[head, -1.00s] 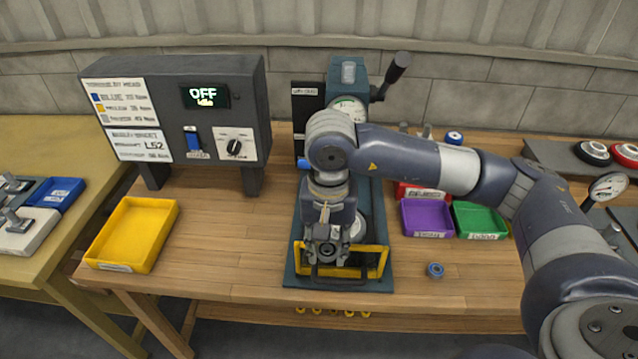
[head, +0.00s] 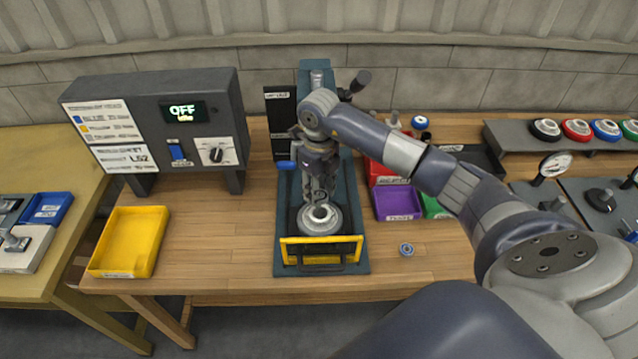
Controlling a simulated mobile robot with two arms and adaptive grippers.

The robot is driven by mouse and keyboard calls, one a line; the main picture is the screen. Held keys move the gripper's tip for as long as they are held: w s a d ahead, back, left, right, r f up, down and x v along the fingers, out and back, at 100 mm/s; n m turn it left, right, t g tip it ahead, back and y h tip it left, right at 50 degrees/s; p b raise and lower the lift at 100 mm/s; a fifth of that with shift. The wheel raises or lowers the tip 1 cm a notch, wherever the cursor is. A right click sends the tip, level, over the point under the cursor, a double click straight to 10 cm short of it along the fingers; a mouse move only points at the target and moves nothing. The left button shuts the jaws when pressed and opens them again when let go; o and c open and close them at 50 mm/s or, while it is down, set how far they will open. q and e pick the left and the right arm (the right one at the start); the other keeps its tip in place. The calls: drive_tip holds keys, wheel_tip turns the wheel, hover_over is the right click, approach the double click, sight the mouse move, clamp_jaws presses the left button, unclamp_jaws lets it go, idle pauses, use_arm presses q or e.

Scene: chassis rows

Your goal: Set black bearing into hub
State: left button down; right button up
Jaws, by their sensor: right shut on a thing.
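The hub (head: 320,221) is a silver-grey round part with a central opening. It sits on the blue-green press base (head: 286,240), behind the yellow guard frame (head: 322,240). My right gripper (head: 319,194) points down, just above and behind the hub's opening. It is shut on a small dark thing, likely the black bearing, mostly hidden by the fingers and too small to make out. I cannot tell whether it touches the hub. My left gripper is not in view.
A yellow tray (head: 128,242) and a control box (head: 160,120) reading OFF stand left. Purple (head: 397,203), red and green bins stand right, partly behind my right arm. The bench front is clear.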

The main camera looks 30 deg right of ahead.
drive_tip(key=shift+f+b, duration=1.1)
drive_tip(key=shift+f, duration=0.6)
drive_tip(key=shift+f+b, duration=0.35)
drive_tip(key=shift+f, duration=0.25)
drive_tip(key=shift+f, duration=0.15)
drive_tip(key=shift+f+b, duration=0.85)
drive_tip(key=shift+b, duration=0.2)
drive_tip(key=o, duration=1.2)
drive_tip(key=shift+s+a, duration=0.1)
drive_tip(key=shift+c, duration=0.2)
